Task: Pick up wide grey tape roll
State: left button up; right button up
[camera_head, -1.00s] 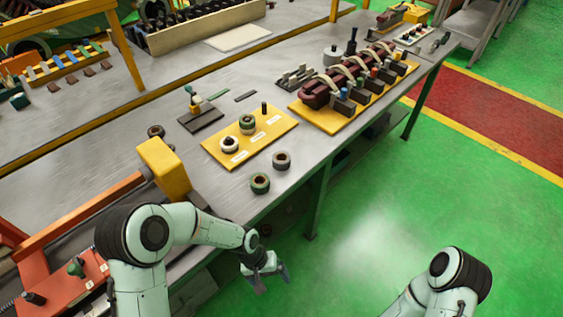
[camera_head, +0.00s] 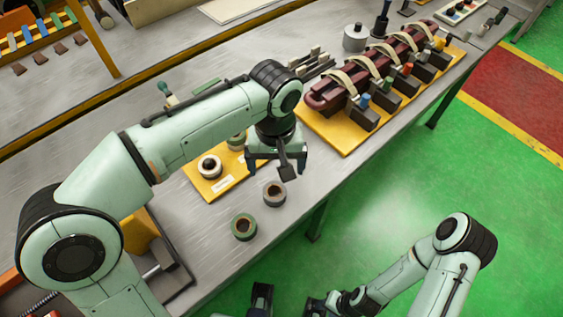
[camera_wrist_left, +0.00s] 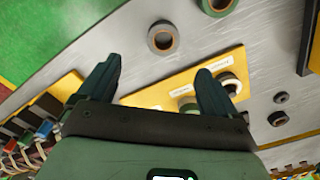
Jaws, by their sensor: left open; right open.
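The wide grey tape roll (camera_head: 277,202) lies flat on the grey bench, just beyond the front edge of a yellow board; it also shows in the left wrist view (camera_wrist_left: 151,36). My left gripper (camera_head: 277,169) is open and empty above the bench, close to the grey roll and over the board's right part. In the left wrist view the roll appears ahead of the open fingers (camera_wrist_left: 157,68), apart from them. My right gripper (camera_head: 286,304) is open and low at the bottom of the head view, off the bench, partly cut off.
A green tape roll (camera_head: 236,235) lies left of the grey one. A white roll (camera_head: 203,172) and another green roll, partly hidden by my arm, are on the yellow board (camera_head: 222,184). A yellow-based stator coil assembly (camera_head: 340,138) stands to the right. The bench's front edge is near.

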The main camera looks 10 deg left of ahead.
pick_arm(q)
jog(key=b, duration=0.2)
send_near(275, 196)
jog(key=shift+s+d+f, duration=0.2)
jog(key=shift+d+f, duration=0.05)
jog(key=shift+d, duration=0.05)
jog(key=shift+w+a+f, duration=0.1)
jog(key=shift+a+f, duration=0.1)
jog(key=shift+f, duration=1.4)
jog(key=shift+w+a+f, duration=0.1)
jog(key=shift+a+f, duration=0.05)
jog(key=shift+f, duration=1.4)
jog(key=c, duration=1.1)
jog(key=shift+r, duration=0.15)
